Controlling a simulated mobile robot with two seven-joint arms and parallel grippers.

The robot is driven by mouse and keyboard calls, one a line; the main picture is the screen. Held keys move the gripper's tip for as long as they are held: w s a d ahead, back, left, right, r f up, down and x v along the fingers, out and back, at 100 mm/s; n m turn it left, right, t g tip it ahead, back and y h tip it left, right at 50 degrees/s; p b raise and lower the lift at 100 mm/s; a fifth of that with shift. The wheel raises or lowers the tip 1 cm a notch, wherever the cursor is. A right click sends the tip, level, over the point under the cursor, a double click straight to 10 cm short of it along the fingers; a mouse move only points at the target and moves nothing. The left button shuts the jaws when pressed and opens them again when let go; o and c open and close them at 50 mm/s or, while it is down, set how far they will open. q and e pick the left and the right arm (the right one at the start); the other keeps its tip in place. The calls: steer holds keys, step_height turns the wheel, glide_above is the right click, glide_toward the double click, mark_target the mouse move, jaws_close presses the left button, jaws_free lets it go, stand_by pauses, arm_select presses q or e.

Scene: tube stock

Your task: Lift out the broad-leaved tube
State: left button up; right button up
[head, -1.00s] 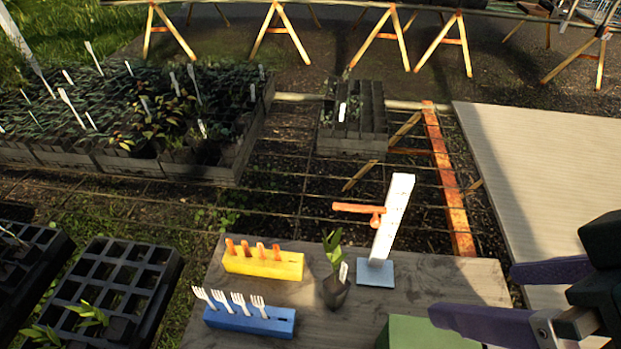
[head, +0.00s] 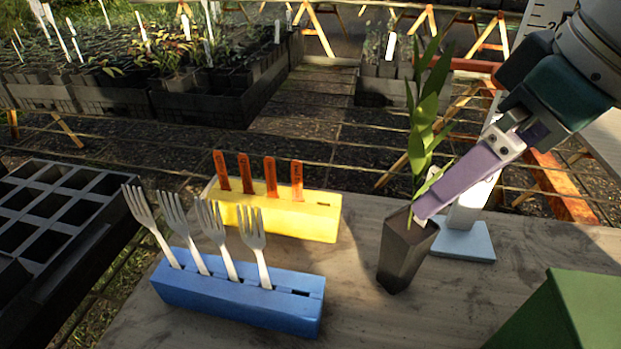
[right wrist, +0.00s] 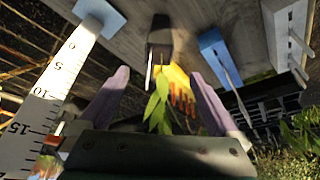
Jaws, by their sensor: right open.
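A dark square plant tube (head: 404,255) stands upright on the grey wooden bench, with a tall stem of broad green leaves (head: 428,110). My right gripper (head: 428,212) is at the tube's rim, coming in from the upper right; one purple finger shows in front of the tube's top, and the other is hidden. In the right wrist view the two fingers (right wrist: 160,75) are spread apart. The tube (right wrist: 160,36) and its leaves (right wrist: 158,105) lie between their lines, with clear space on both sides. My left gripper is not in view.
A blue block (head: 238,303) with several white forks and a yellow block (head: 275,215) with orange tags stand left. A white ruler on a pale blue base (head: 465,242) is close behind the tube. A green box (head: 565,315) is front right. Black cell trays (head: 60,215) lie left.

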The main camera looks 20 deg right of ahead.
mark_target(413, 225)
steer(key=b+x, duration=0.1)
steer(key=x, duration=0.4)
steer(key=shift+d+f+b, duration=0.15)
steer(key=shift+f+b, duration=0.1)
steer(key=shift+b, duration=0.1)
steer(key=b+x, duration=0.2)
steer(key=x, duration=0.3)
steer(key=shift+w+f, duration=0.1)
steer(key=shift+f, duration=0.15)
steer(key=c, duration=1)
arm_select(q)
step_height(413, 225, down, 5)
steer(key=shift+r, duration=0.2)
arm_select(e)
jaws_close()
